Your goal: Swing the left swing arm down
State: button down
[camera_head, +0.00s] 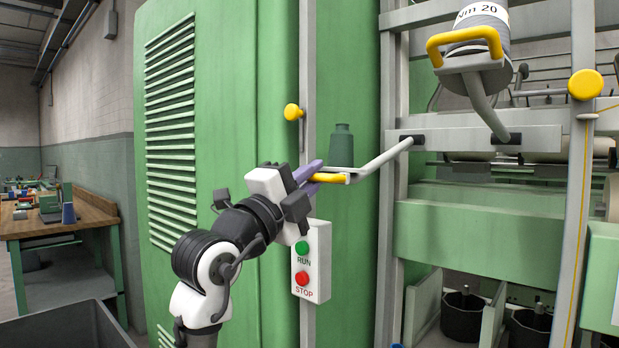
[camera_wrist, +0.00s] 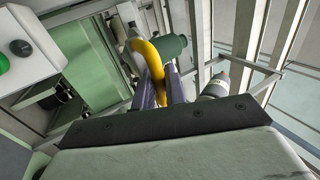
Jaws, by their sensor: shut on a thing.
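The left swing arm (camera_head: 385,158) is a grey bar running from a dark pivot on the machine's crossbar down and left to a small plate with a yellow handle (camera_head: 331,178). A green bobbin (camera_head: 342,150) stands upright at that end. My gripper (camera_head: 316,174) has its purple fingers shut on the yellow handle. In the wrist view, the handle (camera_wrist: 149,60) passes between the fingers (camera_wrist: 161,92), with the green bobbin (camera_wrist: 173,46) just beyond. The right swing arm (camera_head: 484,105) is raised, with its own yellow handle (camera_head: 464,38) and a cone marked "Nm 20" (camera_head: 482,18).
A RUN/STOP box (camera_head: 312,262) is just below my gripper. A green louvred cabinet (camera_head: 205,150) stands behind my arm. Yellow knobs are on the left post (camera_head: 292,112) and right post (camera_head: 585,84). Dark pots (camera_head: 462,316) sit low in the machine. A workbench (camera_head: 80,222) is far left.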

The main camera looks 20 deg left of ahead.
jog(key=shift+w+d+f+b, duration=0.15)
jog(key=shift+f+b, duration=0.3)
jog(key=shift+f, duration=0.3)
jog(key=shift+w+f+b, duration=0.1)
jog(key=shift+f+b, duration=0.3)
jog(key=shift+f, duration=0.35)
jog(key=c, duration=1.8)
grip_release()
jog(key=b+v, duration=0.3)
jog(key=v, duration=1)
jog(key=shift+s+f, duration=0.1)
jog(key=shift+s, duration=0.2)
